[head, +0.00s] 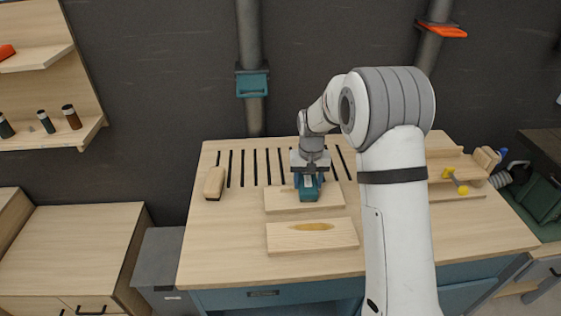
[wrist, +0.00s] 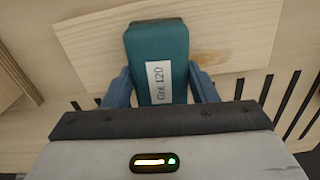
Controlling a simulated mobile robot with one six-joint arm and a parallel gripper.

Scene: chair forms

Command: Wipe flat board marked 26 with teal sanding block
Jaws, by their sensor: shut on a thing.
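My gripper (head: 308,179) is shut on the teal sanding block (head: 308,193), with a blue finger on each side of it. In the wrist view the block (wrist: 157,40) shows a white label reading "Grit 120". The block is over the rear flat board (head: 283,201), resting on it or just above it; I cannot tell which. A brownish patch shows on this board (wrist: 95,48) beside the block in the wrist view. A front flat board (head: 290,243) lies nearer and has a yellow-brown patch. I cannot read the number 26 on either board.
A wooden block (head: 214,183) stands at the left of the workbench (head: 220,250), near a row of dark slots. Stepped wooden ledges (head: 447,170) with a yellow-ended tool (head: 457,181) are on the right. The bench is clear at front left.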

